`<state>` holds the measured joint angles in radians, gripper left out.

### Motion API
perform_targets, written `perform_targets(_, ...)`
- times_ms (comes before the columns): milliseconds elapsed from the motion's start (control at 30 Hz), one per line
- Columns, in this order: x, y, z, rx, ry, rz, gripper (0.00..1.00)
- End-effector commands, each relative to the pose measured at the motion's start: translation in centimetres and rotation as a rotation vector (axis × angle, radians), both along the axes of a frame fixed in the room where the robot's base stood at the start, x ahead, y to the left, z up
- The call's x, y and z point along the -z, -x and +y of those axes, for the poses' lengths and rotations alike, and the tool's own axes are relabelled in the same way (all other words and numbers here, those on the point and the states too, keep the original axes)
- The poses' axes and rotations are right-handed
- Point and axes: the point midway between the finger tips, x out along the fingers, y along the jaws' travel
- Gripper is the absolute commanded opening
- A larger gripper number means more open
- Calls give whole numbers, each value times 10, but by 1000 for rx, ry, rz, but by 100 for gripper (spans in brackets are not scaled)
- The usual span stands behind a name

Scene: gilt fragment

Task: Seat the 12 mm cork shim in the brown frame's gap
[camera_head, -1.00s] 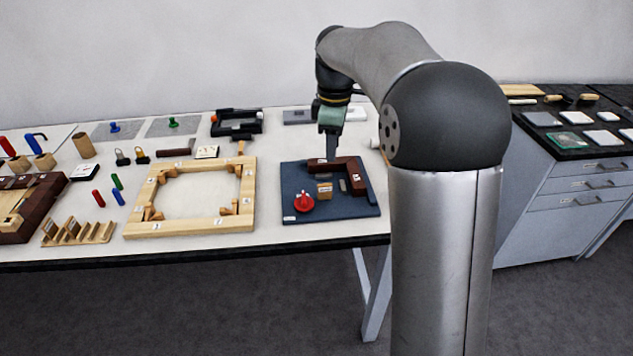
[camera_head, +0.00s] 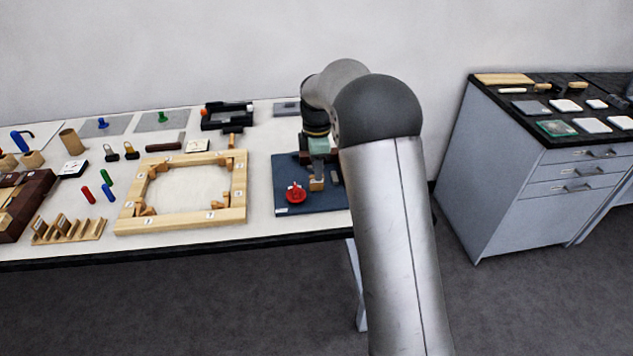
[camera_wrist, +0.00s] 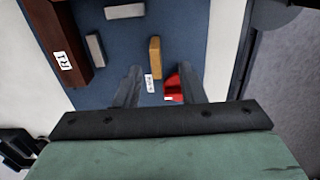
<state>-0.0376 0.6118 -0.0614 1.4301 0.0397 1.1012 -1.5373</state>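A tan, cork-coloured block (camera_wrist: 155,57), seemingly the shim, lies on the blue board (camera_wrist: 117,48) with a small white label at its near end. In the head view the tan block (camera_head: 316,185) shows just below my gripper. The dark brown frame (camera_wrist: 62,42), marked R1, is at the upper left of the wrist view. In the head view my arm largely hides it. My gripper (camera_wrist: 160,68) is open, its two fingers apart on either side of the tan block's near end. I cannot tell whether they touch it. The gap is not clearly visible.
A red round-knobbed item (camera_head: 295,193) sits close to the block's near end. A large pale wooden frame (camera_head: 232,214) lies left of the board. The table's front edge is close.

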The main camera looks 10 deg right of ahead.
Motion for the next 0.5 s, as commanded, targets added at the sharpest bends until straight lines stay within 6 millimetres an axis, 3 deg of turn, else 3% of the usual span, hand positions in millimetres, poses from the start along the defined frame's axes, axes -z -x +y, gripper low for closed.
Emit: perform_targets(500,53,-5,0,0,0,0,36)
